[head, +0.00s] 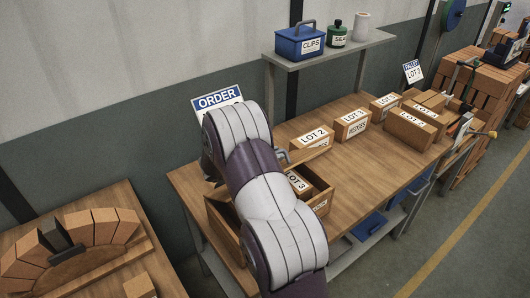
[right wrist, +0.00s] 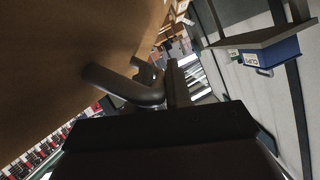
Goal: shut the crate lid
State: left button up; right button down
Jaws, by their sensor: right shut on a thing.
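The open wooden crate (head: 222,232) stands on the workbench, partly hidden behind my right arm. A brick marked LOT 3 (head: 297,183) lies inside it. A thin strip of the lid (head: 308,156) shows beside my arm, raised above the crate's back side. In the right wrist view the lid is a broad brown panel (right wrist: 75,45) with a dark curved handle (right wrist: 122,86). My right gripper (head: 282,157) is shut on this handle; its fingers also show in the right wrist view (right wrist: 170,85). Most of the lid is hidden by my arm in the head view. My left gripper is not in view.
Bricks marked LOT 2 (head: 312,137) and LOT 3 (head: 351,124) stand behind the crate, with more bricks further right. An ORDER sign (head: 217,99) stands behind my arm. A shelf (head: 335,48) holds a blue CLIPS box (head: 300,43). The bench's right front is clear.

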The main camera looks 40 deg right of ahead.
jog(key=s+f+m+t+b, duration=0.1)
jog(key=s+f+m+b, duration=0.1)
jog(key=f+b, duration=0.3)
jog(key=s+f+m+t+h+b, duration=0.1)
jog(key=s+f+b, duration=0.4)
jog(key=b, duration=0.6)
jog(key=shift+a+f+m+t, duration=0.25)
jog(key=shift+a+m+t, duration=0.2)
jog(key=shift+m, duration=0.35)
jog(key=shift+s+f, duration=0.1)
jog(key=shift+s, duration=0.05)
jog(key=c, duration=1.1)
grip_release()
jog(key=v, duration=1.2)
jog(key=shift+a, duration=0.35)
